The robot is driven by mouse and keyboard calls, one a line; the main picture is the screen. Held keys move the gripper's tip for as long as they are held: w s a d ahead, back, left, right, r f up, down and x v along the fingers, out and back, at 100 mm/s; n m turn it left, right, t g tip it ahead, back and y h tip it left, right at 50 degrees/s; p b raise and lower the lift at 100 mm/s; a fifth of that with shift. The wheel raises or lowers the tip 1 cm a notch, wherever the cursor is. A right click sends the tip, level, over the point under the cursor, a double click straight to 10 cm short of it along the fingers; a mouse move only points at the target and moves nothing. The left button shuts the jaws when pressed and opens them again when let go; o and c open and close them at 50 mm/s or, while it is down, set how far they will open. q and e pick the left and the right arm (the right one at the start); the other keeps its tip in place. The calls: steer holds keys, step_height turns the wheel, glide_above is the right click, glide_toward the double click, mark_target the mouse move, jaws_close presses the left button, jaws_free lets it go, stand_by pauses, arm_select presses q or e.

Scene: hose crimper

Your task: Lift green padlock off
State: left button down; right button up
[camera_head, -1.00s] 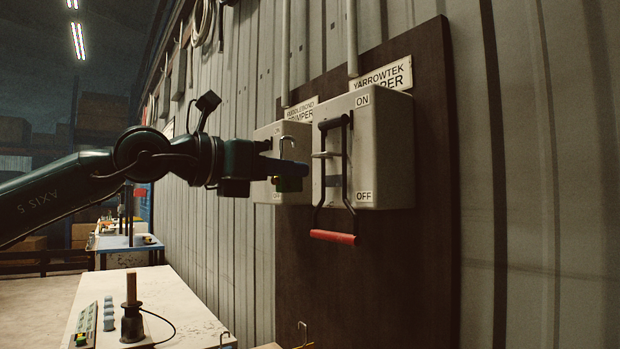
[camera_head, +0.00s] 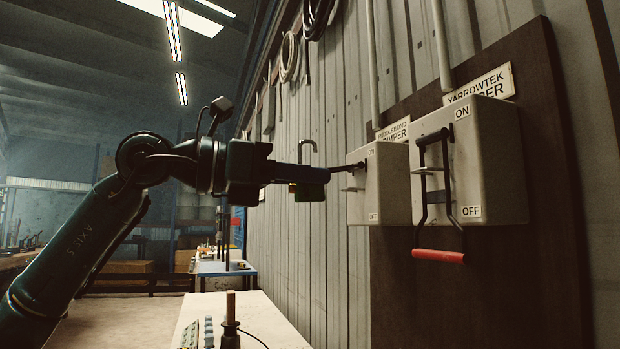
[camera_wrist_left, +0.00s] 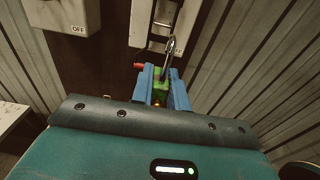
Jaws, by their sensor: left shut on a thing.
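My left gripper (camera_head: 306,175) is shut on the green padlock (camera_head: 312,192), left of the switch boxes in the head view. In the left wrist view the green body (camera_wrist_left: 160,92) sits between the blue fingers, and the shackle (camera_wrist_left: 172,48) overlaps a box's front. My right gripper is not in view.
The Yarrowtek box (camera_head: 490,165) has its lever down, with a red handle (camera_head: 438,256). Both boxes hang on a dark board (camera_head: 545,270) on the corrugated wall. A workbench (camera_head: 270,320) with small items stands below. The air left of the boxes is free.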

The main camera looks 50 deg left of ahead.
arm_select(q)
steer(key=shift+s, duration=0.15)
steer(key=shift+s+a, duration=0.15)
steer(key=shift+s, duration=0.05)
steer(key=b+v, duration=0.3)
steer(key=v, duration=0.5)
steer(key=shift+s+f+b, duration=0.15)
steer(key=shift+b, duration=0.15)
stand_by(0.9)
